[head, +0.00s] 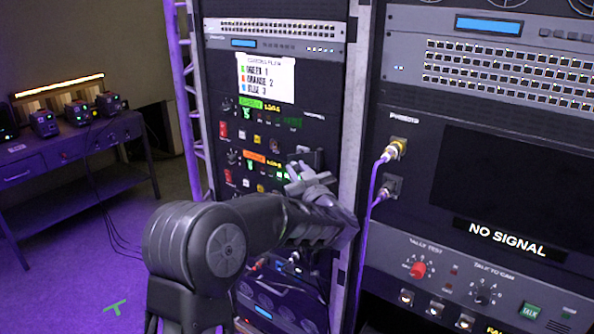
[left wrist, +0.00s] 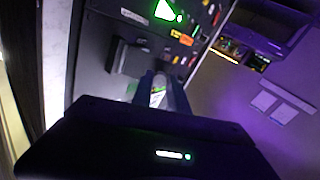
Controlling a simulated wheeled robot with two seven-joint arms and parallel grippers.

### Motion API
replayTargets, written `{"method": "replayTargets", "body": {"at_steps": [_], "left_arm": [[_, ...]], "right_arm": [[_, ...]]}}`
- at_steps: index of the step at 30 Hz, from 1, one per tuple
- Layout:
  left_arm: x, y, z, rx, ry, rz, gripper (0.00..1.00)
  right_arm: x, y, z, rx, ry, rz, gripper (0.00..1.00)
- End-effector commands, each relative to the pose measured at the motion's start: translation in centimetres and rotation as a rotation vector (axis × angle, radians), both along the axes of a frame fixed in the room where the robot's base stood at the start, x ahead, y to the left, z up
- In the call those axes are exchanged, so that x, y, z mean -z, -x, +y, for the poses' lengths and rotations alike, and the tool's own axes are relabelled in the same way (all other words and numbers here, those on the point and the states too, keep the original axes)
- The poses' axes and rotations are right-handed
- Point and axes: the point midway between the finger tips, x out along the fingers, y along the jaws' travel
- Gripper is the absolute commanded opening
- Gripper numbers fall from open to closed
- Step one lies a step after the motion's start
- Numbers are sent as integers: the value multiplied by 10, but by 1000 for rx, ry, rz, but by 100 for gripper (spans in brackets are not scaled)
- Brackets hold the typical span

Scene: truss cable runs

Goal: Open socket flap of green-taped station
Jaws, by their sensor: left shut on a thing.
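The green-taped station shows in the head view as a panel row with a green tape label (head: 257,103) at its left, below a white legend card (head: 266,78). An orange tape label (head: 254,156) marks the row below. My left gripper (head: 303,176) is at the right of the orange-taped row, beside a dark block on the panel. In the left wrist view my gripper (left wrist: 158,92) is shut on a small pale, green-lit part, next to a dark box (left wrist: 130,58). I cannot tell whether that part is a socket flap. My arm hides the lower rows.
A dark "NO SIGNAL" screen (head: 500,195) is at the right. A bench (head: 75,150) with small devices stands at the far left, with open floor before it.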

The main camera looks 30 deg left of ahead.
Motion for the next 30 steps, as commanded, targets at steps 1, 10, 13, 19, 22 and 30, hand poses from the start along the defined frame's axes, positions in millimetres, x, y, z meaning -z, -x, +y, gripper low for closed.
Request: {"method": "replayTargets", "body": {"at_steps": [1, 10, 13, 19, 22, 30], "left_arm": [[-2, 0, 0, -1, -2, -4, 0], [-2, 0, 0, 0, -1, -4, 33], [-1, 0, 0, 1, -1, -2, 41], [-1, 0, 0, 1, 0, -2, 41], [0, 1, -1, 2, 0, -2, 41], [2, 19, -24, 5, 1, -2, 41]], "right_arm": [[0, 0, 0, 0, 0, 0, 36], [0, 0, 0, 0, 0, -1, 36], [0, 0, 0, 0, 0, -1, 36], [0, 0, 0, 0, 0, -1, 36], [1, 0, 0, 0, 0, -1, 36], [12, -1, 1, -1, -2, -4, 36]]}}
